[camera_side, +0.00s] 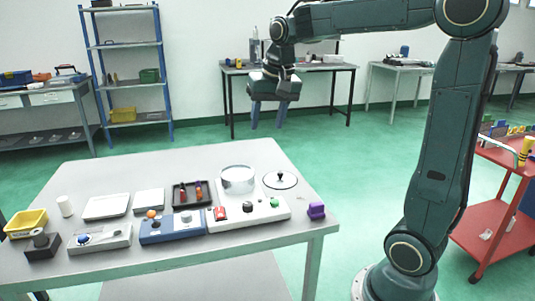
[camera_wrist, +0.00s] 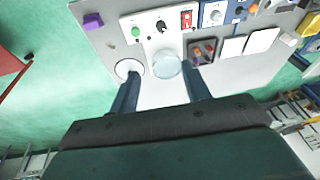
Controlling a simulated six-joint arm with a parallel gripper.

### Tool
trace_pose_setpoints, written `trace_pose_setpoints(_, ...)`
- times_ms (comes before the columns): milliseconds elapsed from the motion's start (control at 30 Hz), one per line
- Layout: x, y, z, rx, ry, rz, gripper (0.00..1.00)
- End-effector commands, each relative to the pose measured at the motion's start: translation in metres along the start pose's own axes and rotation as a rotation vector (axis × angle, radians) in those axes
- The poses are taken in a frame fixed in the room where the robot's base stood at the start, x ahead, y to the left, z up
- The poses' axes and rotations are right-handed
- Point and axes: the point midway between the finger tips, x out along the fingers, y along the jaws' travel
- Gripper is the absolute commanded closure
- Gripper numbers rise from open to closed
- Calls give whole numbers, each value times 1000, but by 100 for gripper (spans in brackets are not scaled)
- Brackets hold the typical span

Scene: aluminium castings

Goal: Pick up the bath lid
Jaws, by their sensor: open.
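The bath lid (camera_side: 280,180) is a round, clear disc with a dark rim and a black knob. It lies flat near the table's back right corner, right of the glass bath (camera_side: 238,180). In the wrist view the lid (camera_wrist: 128,68) shows just beyond the left finger's tip, partly covered by it, and the bath (camera_wrist: 167,66) lies between the fingers' lines. My gripper (camera_side: 268,124) is open and empty, pointing down high above and behind the table. Its two fingers also show in the wrist view (camera_wrist: 160,88).
The table (camera_side: 150,168) holds a white control unit (camera_side: 247,213), a blue unit (camera_side: 172,228), a black tray (camera_side: 176,196) with small vials, and a purple object (camera_side: 316,210). Pale plates and a yellow bin (camera_side: 26,223) stand left. A red cart (camera_side: 490,225) stands right.

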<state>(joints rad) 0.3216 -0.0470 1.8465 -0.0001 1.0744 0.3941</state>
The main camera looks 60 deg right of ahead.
Motion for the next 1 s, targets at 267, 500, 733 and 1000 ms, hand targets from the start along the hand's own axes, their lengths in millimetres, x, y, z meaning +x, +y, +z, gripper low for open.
trace_pose_setpoints(267, 35, 19, -66, 210, -52, 50, 53)
trace_pose_setpoints(500, 73, 46, -116, 388, -93, 93, 53)
trace_pose_setpoints(733, 116, 82, -155, 561, -130, 133, 53)
trace_pose_setpoints(1000, 168, 130, -188, 750, -169, 178, 53)
